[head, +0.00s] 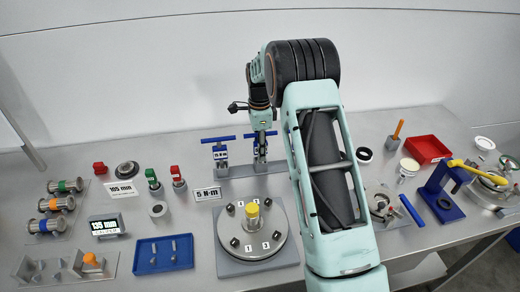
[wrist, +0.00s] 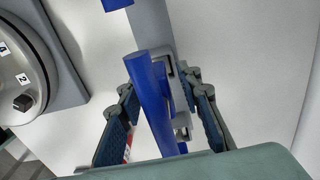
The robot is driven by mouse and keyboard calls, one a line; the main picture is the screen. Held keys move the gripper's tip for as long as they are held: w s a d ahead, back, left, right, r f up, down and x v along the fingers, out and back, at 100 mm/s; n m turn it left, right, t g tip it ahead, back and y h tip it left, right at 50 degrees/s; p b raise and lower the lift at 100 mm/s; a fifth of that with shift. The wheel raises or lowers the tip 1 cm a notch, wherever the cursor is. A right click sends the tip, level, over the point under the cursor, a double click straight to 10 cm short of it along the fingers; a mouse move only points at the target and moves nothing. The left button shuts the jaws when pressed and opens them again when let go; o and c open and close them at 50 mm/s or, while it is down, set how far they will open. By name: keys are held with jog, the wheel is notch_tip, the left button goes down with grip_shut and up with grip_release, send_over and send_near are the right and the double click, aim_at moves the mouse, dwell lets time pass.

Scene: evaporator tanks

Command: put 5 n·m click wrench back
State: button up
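Two blue T-handled wrenches stand upright side by side in a grey rack (head: 240,170) at the back of the bench. The left wrench (head: 218,141) carries a small white tag too small to read surely. The right wrench (head: 260,146) stands directly below my gripper (head: 261,122). In the wrist view, its blue handle (wrist: 152,95) lies between the two fingers of my gripper (wrist: 161,98), with gaps showing on both sides. The gripper is open. A "5 N·m" sign (head: 207,194) stands in front of the rack, nearer the left wrench.
A round plate with numbered bolts (head: 272,247) sits in front of the rack; part of it shows in the wrist view (wrist: 20,75). A red bin (head: 427,148) stands right. My arm hides bench behind it.

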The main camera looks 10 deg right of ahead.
notch_tip(320, 180, up, 12)
jog(key=shift+r+b, duration=0.15)
jog(key=shift+b, duration=0.55)
